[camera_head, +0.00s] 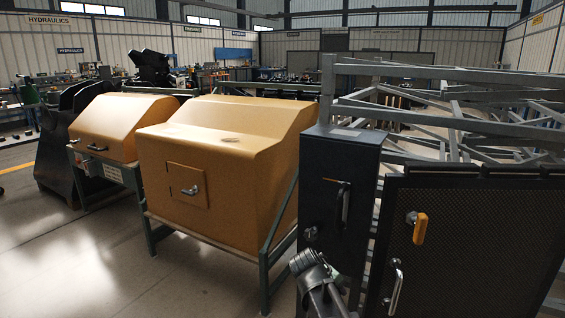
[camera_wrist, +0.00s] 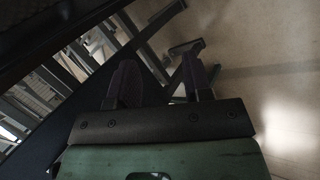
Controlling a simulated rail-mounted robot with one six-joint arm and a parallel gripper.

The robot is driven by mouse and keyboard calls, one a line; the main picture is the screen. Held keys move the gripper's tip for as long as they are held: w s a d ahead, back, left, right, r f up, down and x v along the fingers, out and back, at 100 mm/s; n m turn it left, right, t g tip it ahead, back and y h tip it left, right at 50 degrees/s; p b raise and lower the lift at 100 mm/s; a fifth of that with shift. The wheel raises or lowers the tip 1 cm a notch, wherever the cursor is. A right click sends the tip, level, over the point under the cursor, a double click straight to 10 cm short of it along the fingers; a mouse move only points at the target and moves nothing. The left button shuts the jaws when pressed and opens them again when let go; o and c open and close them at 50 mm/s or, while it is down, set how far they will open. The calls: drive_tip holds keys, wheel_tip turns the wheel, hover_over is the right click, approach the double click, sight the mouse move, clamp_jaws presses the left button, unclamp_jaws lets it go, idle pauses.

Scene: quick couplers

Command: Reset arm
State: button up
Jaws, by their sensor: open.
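My gripper (camera_wrist: 158,64) shows in the wrist view with its two dark fingers apart and nothing between them. Its dark palm bar and green body fill the bottom of that view. Part of my arm (camera_head: 318,285) shows at the bottom of the head view, in front of the dark cabinet (camera_head: 335,190). My fingers cannot be made out in the head view. In the wrist view, grey metal frame bars and pale floor lie beyond the fingers. I see no coupler clearly in either view.
A dark mesh panel (camera_head: 475,235) with an orange handle (camera_head: 420,228) and a metal pull stands at right. Two tan hooded machines (camera_head: 220,160) stand on green frames at left. Grey metal framework (camera_head: 450,100) rises behind the cabinet. The floor (camera_head: 80,250) at front left is clear.

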drive_tip(key=s+d+f+m+g+y, duration=0.1)
drive_tip(key=s+m+g+y, duration=0.15)
drive_tip(key=s, duration=0.55)
drive_tip(key=s+d+f+m+g+y, duration=0.1)
drive_tip(key=s+f+m+y, duration=0.2)
drive_tip(key=s, duration=0.5)
wheel_tip(320, 180, up, 37)
drive_tip(key=w+d+p, duration=0.1)
drive_tip(key=p, duration=3.4)
drive_tip(key=shift+w+m+p, duration=0.15)
drive_tip(key=shift+m+p, duration=0.15)
drive_tip(key=shift+m, duration=0.15)
drive_tip(key=shift+d+t, duration=0.1)
drive_tip(key=shift+t, duration=0.15)
